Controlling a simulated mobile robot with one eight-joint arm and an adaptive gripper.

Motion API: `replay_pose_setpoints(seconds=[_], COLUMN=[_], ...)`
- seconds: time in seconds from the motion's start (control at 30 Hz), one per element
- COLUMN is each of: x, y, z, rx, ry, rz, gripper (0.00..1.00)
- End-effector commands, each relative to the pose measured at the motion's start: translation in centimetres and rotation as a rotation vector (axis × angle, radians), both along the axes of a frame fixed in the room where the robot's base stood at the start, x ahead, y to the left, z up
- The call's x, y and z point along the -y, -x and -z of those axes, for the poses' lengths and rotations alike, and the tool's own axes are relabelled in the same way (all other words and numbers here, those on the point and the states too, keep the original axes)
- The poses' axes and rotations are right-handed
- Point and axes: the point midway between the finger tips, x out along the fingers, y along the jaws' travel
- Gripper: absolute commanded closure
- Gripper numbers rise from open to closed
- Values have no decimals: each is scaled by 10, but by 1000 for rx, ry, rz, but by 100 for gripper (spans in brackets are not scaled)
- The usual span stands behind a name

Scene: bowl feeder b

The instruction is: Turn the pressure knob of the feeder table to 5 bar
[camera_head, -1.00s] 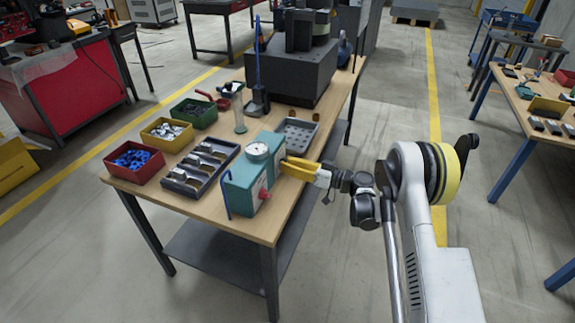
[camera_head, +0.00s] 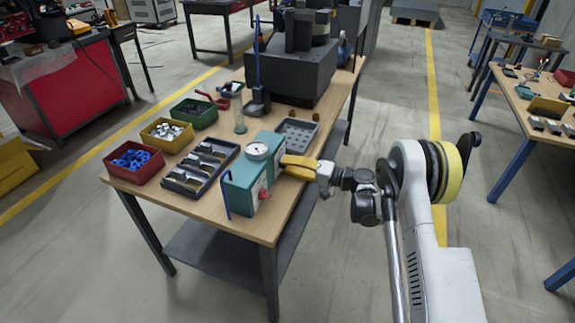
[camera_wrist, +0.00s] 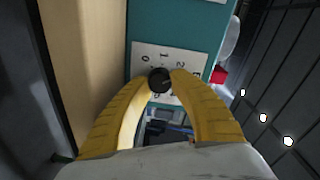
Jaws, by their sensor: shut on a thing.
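The feeder table's teal control box (camera_head: 243,181) stands near the table's front corner, with a round white gauge (camera_head: 257,151) on top. In the wrist view the pressure knob (camera_wrist: 159,80) is small, round and black, on a white scale plate (camera_wrist: 141,56) with digits such as 0, 1 and 2; part of the scale is hidden by my fingers. My gripper (camera_wrist: 160,78) has yellow fingers closed around the knob from both sides. In the head view my gripper (camera_head: 284,164) reaches the box's right side from the right, hiding the knob there.
A red knob (camera_head: 264,194) sits on the box's front right side. Left of the box are a dark tray of parts (camera_head: 200,166) and red, yellow and green bins (camera_head: 133,162). A grey perforated tray (camera_head: 296,135) lies behind my gripper.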

Motion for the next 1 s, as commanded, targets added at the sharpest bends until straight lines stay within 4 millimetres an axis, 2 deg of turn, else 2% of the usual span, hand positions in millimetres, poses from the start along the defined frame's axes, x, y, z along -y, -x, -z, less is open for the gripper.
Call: replay_pose_setpoints(seconds=[1.0], x=[0], y=[-1], z=[0], rx=[-905], ry=[-331], rz=[1], gripper=[100])
